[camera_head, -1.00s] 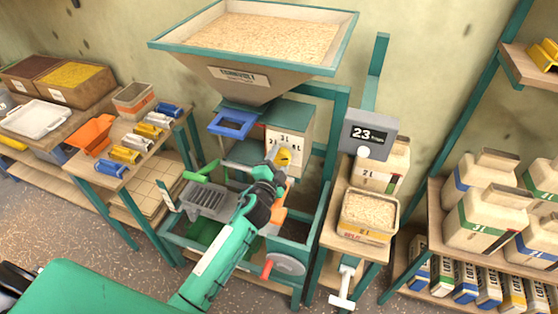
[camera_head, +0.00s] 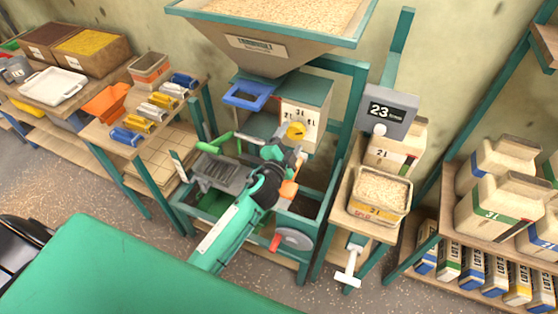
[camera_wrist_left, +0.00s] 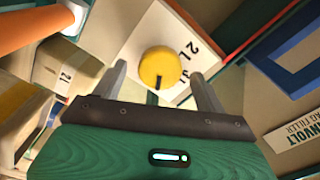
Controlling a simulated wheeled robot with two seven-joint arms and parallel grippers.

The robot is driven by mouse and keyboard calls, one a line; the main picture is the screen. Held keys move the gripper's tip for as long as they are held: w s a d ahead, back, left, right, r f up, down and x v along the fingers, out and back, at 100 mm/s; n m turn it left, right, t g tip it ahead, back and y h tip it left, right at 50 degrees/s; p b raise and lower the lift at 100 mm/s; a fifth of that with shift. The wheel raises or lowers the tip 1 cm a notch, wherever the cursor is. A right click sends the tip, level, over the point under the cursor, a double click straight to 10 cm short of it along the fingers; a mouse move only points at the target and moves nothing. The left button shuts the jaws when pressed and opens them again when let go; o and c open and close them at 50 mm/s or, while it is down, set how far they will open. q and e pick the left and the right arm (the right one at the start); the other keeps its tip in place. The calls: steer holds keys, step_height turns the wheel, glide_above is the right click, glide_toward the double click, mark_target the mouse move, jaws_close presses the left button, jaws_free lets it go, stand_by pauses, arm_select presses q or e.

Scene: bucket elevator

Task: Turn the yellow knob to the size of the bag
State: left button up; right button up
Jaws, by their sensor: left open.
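The yellow knob (camera_head: 296,131) is on the white dial face of the box under the hopper, with 3L above it and 2L to its left. My left gripper (camera_head: 289,148) is just below and in front of it, open and empty. In the left wrist view the knob (camera_wrist_left: 158,68) lies between the spread fingers, apart from both. Its dark mark points down towards the palm there, and the 2L print is at its upper right. A grain-filled bag (camera_head: 372,212) with an orange label stands on the scale shelf; the label's size is hard to read. My right gripper is out of view.
The scale display (camera_head: 388,110) reads 23. A blue-framed chute (camera_head: 250,96) and a green-handled grate (camera_head: 222,174) are left of my arm. Bags fill the right shelf (camera_head: 412,240).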

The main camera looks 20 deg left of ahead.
arm_select(q)
steer(key=s+b, duration=0.3)
steer(key=s, duration=0.8)
steer(key=shift+s+a, duration=0.15)
steer(key=shift+a, duration=0.05)
